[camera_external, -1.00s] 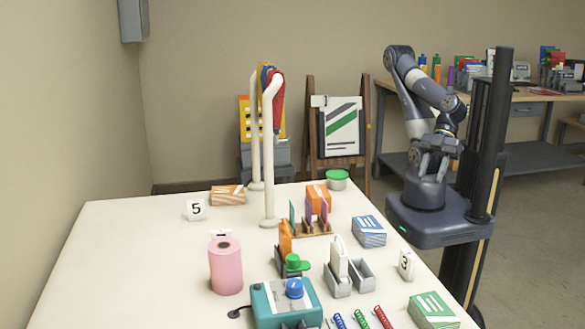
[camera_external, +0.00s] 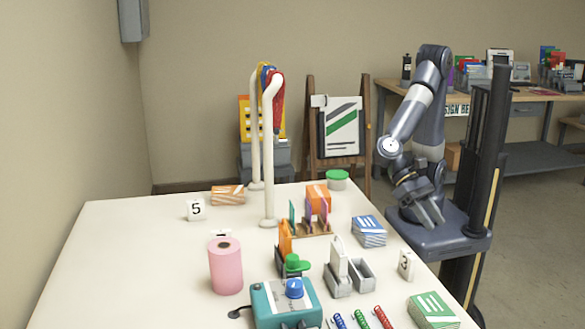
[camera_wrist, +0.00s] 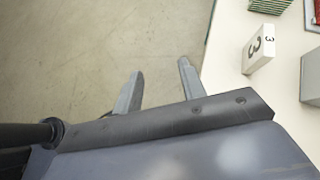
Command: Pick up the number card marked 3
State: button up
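The number card marked 3 (camera_external: 405,265) is a small white tent-like card standing near the right edge of the white table. In the wrist view the card (camera_wrist: 259,50) stands at the upper right, near the table edge. My gripper (camera_external: 428,212) is off the right side of the table, above my base and apart from the card. In the wrist view my gripper (camera_wrist: 160,82) has its two fingers spread with nothing between them, over the floor to the left of the card.
A green-and-white box (camera_external: 432,310) stands in front of the card and a blue-and-white box (camera_external: 369,231) behind it. A grey metal holder (camera_external: 361,274) is close to its left. The card marked 5 (camera_external: 196,209) is at the far left of the table (camera_external: 130,250).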

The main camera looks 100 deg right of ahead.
aim_at(403, 250)
jog(key=w+m+t+y, duration=0.1)
jog(key=w, duration=0.2)
jog(key=w+m+t+y, duration=0.1)
jog(key=w+m, duration=0.1)
jog(key=w, duration=0.2)
jog(key=w+m+y, duration=0.1)
jog(key=w+m, duration=0.1)
jog(key=w, duration=0.2)
jog(key=shift+w+a+r+t+y+b, duration=0.15)
jog(key=shift+w+r+t+y+b, duration=0.1)
jog(key=shift+t+y+b, duration=0.15)
jog(key=shift+w+a, duration=0.15)
jog(key=shift+a, duration=0.05)
jog(key=x, duration=0.5)
jog(key=shift+f, duration=0.1)
jog(key=x, duration=0.5)
jog(key=shift+w+f+b, duration=0.1)
jog(key=shift+f+b, duration=0.15)
jog(key=shift+b, duration=0.15)
grip_shut()
